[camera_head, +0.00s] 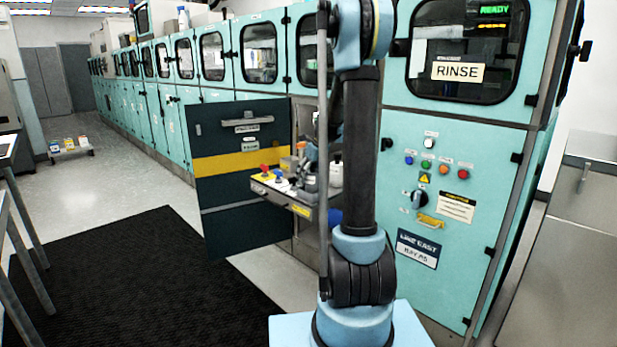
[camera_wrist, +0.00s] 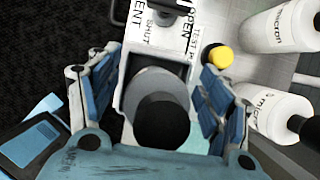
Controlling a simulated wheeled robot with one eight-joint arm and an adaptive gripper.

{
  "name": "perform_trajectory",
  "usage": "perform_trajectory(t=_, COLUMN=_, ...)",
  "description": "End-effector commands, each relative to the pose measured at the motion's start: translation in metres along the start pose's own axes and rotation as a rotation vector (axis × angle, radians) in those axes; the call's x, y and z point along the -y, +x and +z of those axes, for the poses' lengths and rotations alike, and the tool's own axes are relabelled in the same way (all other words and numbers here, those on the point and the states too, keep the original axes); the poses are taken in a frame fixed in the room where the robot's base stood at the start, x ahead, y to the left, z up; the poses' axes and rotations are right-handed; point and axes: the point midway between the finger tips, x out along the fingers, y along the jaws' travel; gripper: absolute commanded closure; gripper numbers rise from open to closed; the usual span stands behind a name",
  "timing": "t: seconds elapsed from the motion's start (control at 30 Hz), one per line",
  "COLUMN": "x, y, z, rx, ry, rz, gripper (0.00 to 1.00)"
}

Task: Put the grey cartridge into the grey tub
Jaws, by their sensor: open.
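My gripper (camera_wrist: 158,90) is open, its blue padded fingers apart on the left and right in the wrist view. Between them is a grey cylinder with a black round end facing the camera, apparently the grey cartridge (camera_wrist: 157,80). A gap shows between it and the right finger. A pale box-like rim (camera_wrist: 126,72) surrounds its far side; I cannot tell whether this is the grey tub. In the head view my gripper (camera_head: 306,178) is low over a pulled-out shelf (camera_head: 302,208), and the cartridge cannot be made out there.
White cartridges marked "micron" (camera_wrist: 283,28) lie at the right in the wrist view, beside a yellow cap (camera_wrist: 218,57). A dark open door (camera_head: 235,165) stands left of the shelf. Red (camera_head: 265,169) and blue (camera_head: 279,174) knobs sit at the shelf's left. A black mat (camera_head: 140,270) covers clear floor.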

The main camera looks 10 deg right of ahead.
Motion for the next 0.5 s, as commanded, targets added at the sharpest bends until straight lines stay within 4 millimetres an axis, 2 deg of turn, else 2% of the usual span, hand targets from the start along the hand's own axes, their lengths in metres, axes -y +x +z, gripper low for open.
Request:
perform_trajectory(t=0.13, x=0.000, y=-0.004, z=0.000, rx=0.000, ry=0.000, rz=0.000, gripper=0.28)
perform_trajectory(t=0.27, x=0.001, y=-0.017, z=0.000, rx=0.000, ry=0.001, rz=-0.001, gripper=0.28)
perform_trajectory(t=0.5, x=0.000, y=-0.058, z=0.000, rx=0.000, ry=0.002, rz=-0.001, gripper=0.28)
